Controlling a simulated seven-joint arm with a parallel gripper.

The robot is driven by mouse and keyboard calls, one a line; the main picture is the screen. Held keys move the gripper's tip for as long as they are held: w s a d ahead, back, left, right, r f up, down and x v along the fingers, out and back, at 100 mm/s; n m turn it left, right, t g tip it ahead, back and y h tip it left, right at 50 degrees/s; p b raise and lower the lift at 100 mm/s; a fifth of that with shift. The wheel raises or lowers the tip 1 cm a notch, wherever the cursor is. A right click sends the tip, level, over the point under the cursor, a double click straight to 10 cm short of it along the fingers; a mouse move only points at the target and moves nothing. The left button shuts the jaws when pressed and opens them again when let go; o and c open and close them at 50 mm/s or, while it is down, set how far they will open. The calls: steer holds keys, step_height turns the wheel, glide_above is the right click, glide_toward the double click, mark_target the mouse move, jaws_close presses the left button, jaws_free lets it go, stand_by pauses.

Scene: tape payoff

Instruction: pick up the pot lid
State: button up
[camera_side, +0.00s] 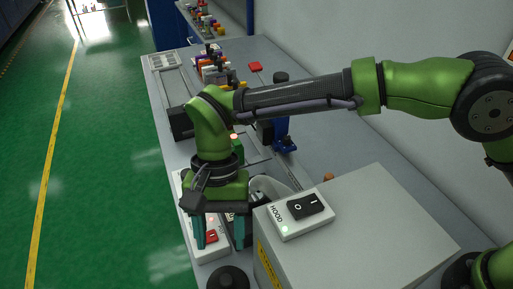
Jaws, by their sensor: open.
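My gripper (222,236) points down at the front left of the bench, with its two teal fingertips apart. Nothing shows held between them. Below and behind the fingers, a white control box with a red button (211,237) is partly hidden. A dark round object (228,279) lies at the bottom edge of the picture, just in front of my gripper and apart from it. It may be the pot lid, but its lower part is cut off and I cannot tell for sure.
A large grey box (350,235) stands close to the right of my gripper, with a HOOD switch (302,212) on top. A blue device (284,135) and several coloured items stand farther back on the grey bench (370,145). Green floor lies left of the bench.

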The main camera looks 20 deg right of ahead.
mark_target(226, 279)
steer(key=x, duration=0.9)
steer(key=shift+d+f, duration=0.2)
jaws_close()
steer(key=shift+r, duration=0.1)
